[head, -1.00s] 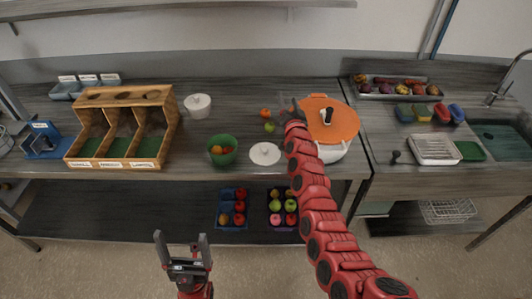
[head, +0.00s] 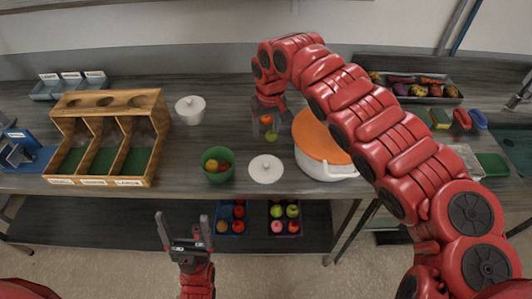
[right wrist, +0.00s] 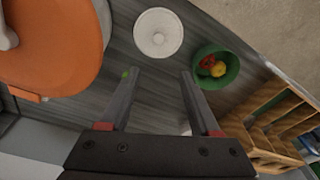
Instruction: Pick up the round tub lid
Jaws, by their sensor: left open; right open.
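The round tub lid (head: 266,169) is a white disc with a small knob. It lies flat on the grey counter between the green bowl (head: 217,164) and the large orange-lidded pot (head: 320,140). The right wrist view also shows the lid (right wrist: 158,32), beyond my open, empty right gripper (right wrist: 160,74) and apart from it. In the head view my right arm reaches over the counter, its hand behind the lid; its fingers are hard to make out there. My left gripper (head: 184,224) is open and empty, in front of the counter, away from the lid.
A wooden divided box (head: 150,105) is at left. Fruit crates sit on the lower shelf. Counter around the lid is mostly bare.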

